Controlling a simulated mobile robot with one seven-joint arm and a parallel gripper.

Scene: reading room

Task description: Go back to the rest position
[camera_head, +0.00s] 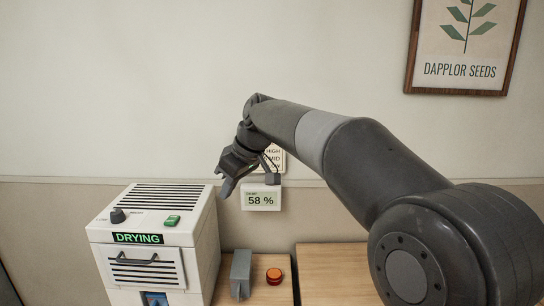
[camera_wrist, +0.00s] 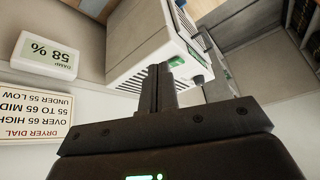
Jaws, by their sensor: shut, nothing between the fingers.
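My gripper (camera_head: 226,190) hangs from my bent arm in the head view, in the air above the right edge of the white dryer (camera_head: 208,235), pointing down. In the wrist view my gripper (camera_wrist: 158,75) has its two dark fingers together, with nothing seen between them. The dryer (camera_wrist: 140,45) shows upside down behind the fingers there. Its front panel reads DRYING in green. A dark dial (camera_head: 117,215) and a green button (camera_head: 172,221) sit on its top.
A damp display (camera_head: 262,198) reading 58 % and a dryer-dial notice (camera_wrist: 38,118) are on the wall. A grey block (camera_head: 240,274) and an orange round button (camera_head: 274,276) stand right of the dryer. A wooden surface (camera_head: 330,272) lies further right. A framed poster (camera_head: 464,45) hangs upper right.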

